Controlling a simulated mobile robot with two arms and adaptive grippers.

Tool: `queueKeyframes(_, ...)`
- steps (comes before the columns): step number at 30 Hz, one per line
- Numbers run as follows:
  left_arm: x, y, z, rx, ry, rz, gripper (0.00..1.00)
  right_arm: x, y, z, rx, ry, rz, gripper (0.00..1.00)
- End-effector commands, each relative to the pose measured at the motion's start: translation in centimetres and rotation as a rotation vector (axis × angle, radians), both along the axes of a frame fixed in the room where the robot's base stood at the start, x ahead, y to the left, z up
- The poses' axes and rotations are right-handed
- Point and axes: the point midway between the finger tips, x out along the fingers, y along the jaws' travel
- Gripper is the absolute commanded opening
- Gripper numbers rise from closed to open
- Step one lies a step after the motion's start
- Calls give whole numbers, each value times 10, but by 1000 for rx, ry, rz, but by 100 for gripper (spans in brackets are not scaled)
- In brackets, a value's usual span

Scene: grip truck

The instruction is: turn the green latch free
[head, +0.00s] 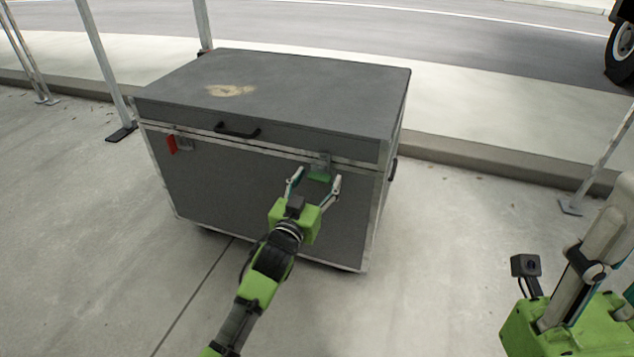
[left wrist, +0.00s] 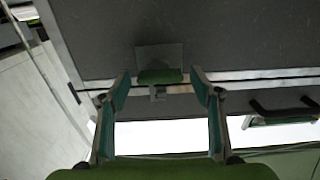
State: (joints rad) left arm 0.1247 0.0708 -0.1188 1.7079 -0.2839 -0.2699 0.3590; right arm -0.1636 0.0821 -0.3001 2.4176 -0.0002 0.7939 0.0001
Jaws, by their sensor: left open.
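The green latch (head: 320,176) is on the front of a big grey case (head: 240,195), near the front's right end, just under the lid seam. It also shows in the left wrist view (left wrist: 160,76), lying across a grey metal plate. My left gripper (head: 315,181) is open in front of it, fingers pointing at the case. In the left wrist view the latch lies between the two fingertips (left wrist: 160,82), with a gap on each side. My right gripper (head: 575,310) is only partly visible at the lower right edge; its fingertips are not clear.
A red latch (head: 172,144) stands upright at the front's left end. A black handle (head: 237,130) sits on the lid's front, left of the green latch. Metal posts (head: 100,60) stand behind the case. The concrete floor (head: 440,270) to its right is clear.

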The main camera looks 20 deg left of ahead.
Motion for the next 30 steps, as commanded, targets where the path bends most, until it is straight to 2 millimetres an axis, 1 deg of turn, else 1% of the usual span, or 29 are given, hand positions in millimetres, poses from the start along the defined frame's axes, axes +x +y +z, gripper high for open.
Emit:
queueKeyframes(3, 0, 0, 0, 0, 0, 0, 58, 0, 0, 0, 0, 0, 0, 40)
queueKeyframes(5, 0, 0, 0, 0, 0, 0, 43, 0, 0, 0, 0, 0, 0, 40)
queueKeyframes(6, 0, 0, 0, 0, 0, 0, 32, 0, 0, 0, 0, 0, 0, 40)
queueKeyframes(7, 0, 0, 0, 0, 0, 0, 25, 0, 0, 0, 0, 0, 0, 40)
queueKeyframes(8, 0, 0, 0, 0, 0, 0, 20, 0, 0, 0, 0, 0, 0, 40)
queueKeyframes(14, -1, 0, 0, 3, 0, 0, 20, 0, 0, 1, 0, -1, 0, 40)
queueKeyframes(20, -1, 0, 1, 46, 0, 0, 20, -2, -1, 5, 4, -1, 1, 40)
queueKeyframes(22, -1, 0, 2, 79, -1, 0, 20, -2, -1, 6, 6, 9, 1, 40)
queueKeyframes(24, -1, -1, 3, 118, -2, 0, 20, -1, -1, -3, 3, 46, 2, 40)
queueKeyframes(30, -1, -1, 3, 279, -7, 0, 20, -3, -3, -9, 7, 98, 4, 40)
